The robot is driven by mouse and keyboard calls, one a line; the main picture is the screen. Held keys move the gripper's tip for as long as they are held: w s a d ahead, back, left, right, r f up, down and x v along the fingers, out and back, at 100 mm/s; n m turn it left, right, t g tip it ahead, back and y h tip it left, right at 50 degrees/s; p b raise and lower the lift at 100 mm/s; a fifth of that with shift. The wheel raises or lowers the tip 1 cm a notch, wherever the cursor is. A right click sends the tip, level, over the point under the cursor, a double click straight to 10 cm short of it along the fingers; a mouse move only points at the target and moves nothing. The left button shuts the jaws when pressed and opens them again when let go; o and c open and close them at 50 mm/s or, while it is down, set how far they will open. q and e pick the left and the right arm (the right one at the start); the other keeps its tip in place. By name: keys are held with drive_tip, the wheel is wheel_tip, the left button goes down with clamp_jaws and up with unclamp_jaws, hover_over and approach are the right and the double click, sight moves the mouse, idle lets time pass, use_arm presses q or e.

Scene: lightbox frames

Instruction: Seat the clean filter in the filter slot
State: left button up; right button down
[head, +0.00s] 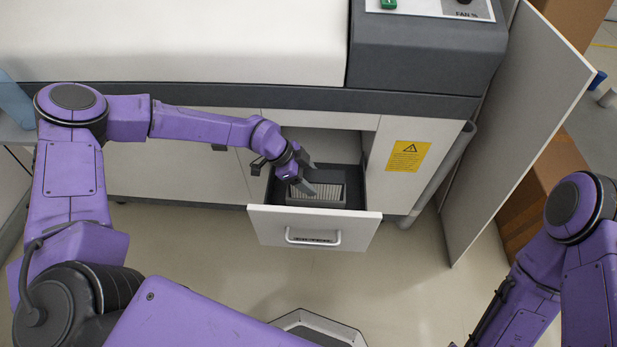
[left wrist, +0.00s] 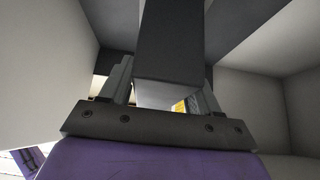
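A pleated light-grey filter (head: 323,199) in a grey frame lies in the pulled-out drawer (head: 315,226) of the machine. I cannot tell whether it is clean or seated in a slot. My left gripper (head: 312,176) is at the drawer's opening, just above the filter, with its fingers spread. They hide part of the filter. My right gripper is outside the view.
The drawer has a white front with a handle (head: 313,239). An open cabinet door (head: 515,130) stands to its right, with cardboard boxes (head: 540,185) behind. A yellow warning label (head: 408,156) is on the machine. The floor before the drawer is partly free.

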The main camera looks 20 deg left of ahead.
use_arm(q)
drive_tip(key=shift+o, duration=0.5)
drive_tip(key=shift+r, duration=0.1)
drive_tip(key=p+v, duration=0.2)
drive_tip(key=v, duration=1)
